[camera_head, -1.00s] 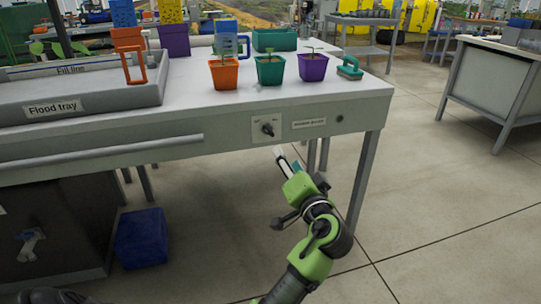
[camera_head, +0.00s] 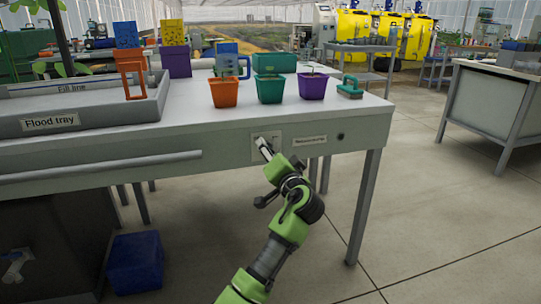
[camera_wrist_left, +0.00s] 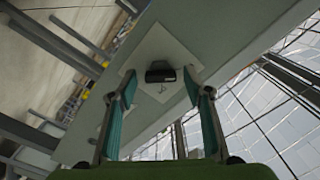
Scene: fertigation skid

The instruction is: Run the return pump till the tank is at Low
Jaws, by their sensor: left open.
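A pale switch plate (camera_head: 256,151) with a dark rotary knob is on the front panel of the bench. My left gripper (camera_head: 264,146) is in front of it and covers most of the knob. In the left wrist view the black knob (camera_wrist_left: 160,72) sits on the tilted white plate (camera_wrist_left: 163,47). My left fingers (camera_wrist_left: 161,92) are open, one to each side below the knob, with nothing held. The knob's setting cannot be read. The grey flood tray (camera_head: 88,118) with a "Fill line" label is on the bench at left. My right gripper is out of view.
A dark cabinet (camera_head: 50,235) and a blue bin (camera_head: 135,262) are below.

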